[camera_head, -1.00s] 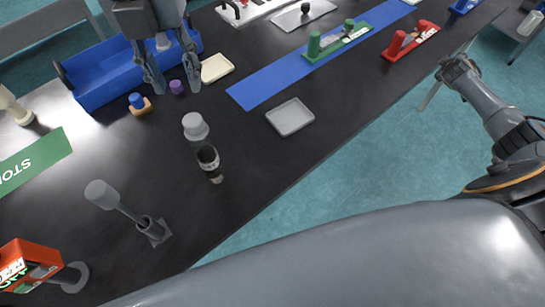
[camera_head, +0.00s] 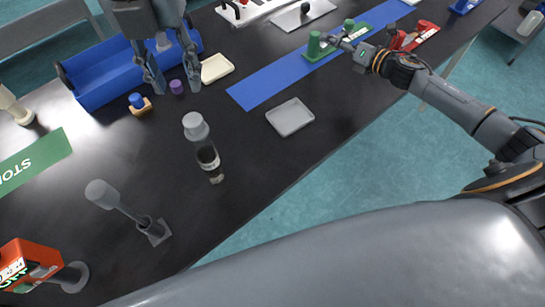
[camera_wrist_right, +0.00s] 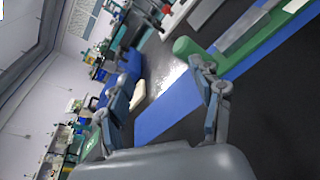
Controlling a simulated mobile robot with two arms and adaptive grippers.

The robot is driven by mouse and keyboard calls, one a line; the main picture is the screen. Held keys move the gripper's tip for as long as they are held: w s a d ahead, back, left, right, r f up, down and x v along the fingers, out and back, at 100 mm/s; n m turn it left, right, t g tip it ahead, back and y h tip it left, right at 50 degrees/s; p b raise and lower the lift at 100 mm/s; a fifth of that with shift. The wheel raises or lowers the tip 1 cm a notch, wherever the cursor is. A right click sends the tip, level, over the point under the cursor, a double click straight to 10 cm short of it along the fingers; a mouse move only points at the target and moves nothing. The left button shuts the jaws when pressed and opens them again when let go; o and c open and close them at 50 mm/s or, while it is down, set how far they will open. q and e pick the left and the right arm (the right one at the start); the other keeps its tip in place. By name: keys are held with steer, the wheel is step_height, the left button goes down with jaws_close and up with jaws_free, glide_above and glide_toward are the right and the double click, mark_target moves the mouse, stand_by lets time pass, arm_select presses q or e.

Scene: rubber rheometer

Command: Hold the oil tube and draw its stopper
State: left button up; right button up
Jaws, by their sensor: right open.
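My left gripper (camera_head: 176,84) comes down from the top left in the head view, its fingers apart over the table. A small purple stopper-like piece (camera_head: 177,87) shows between its fingertips in the picture; I cannot tell whether they touch it. A small blue-topped piece (camera_head: 137,100) sits on a tan block just left of it. I cannot make out for certain which thing is the oil tube. My right gripper (camera_head: 342,43) is over the green stand (camera_head: 314,48) on the blue strip.
A blue bin (camera_head: 105,75) stands behind my left gripper. A clear grey-capped bottle (camera_head: 207,155), a grey tray (camera_head: 290,117) and a cream tray (camera_head: 216,68) are on the black table. A red stand (camera_head: 412,38) is right of the green one. The centre right is bare.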

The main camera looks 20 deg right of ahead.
steer(key=s+a+f+n+g+y, duration=0.1)
steer(key=s+a+n+g+y, duration=0.1)
steer(key=s+a+n, duration=0.3)
steer(key=s+a+f+n+g+y, duration=0.1)
steer(key=s+a+n+g+y, duration=0.2)
steer(key=s+a+n, duration=0.3)
steer(key=s+a+f+n+g+y, duration=0.1)
steer(key=s+a+n+g+y, duration=0.2)
steer(key=a, duration=1.1)
steer(key=shift+s+n+y, duration=0.9)
steer(key=shift+s+n, duration=0.35)
steer(key=shift+n, duration=0.05)
steer(key=n+g+y, duration=0.1)
steer(key=y, duration=0.1)
glide_toward(210, 164)
steer(key=d+f, duration=0.1)
steer(key=w+d+f, duration=0.1)
steer(key=d+f, duration=0.1)
steer(key=shift+d, duration=0.3)
steer(key=x, duration=0.9)
steer(key=f+x, duration=0.1)
steer(key=x, duration=0.3)
steer(key=shift+w+a, duration=0.1)
steer(key=shift+a, duration=0.35)
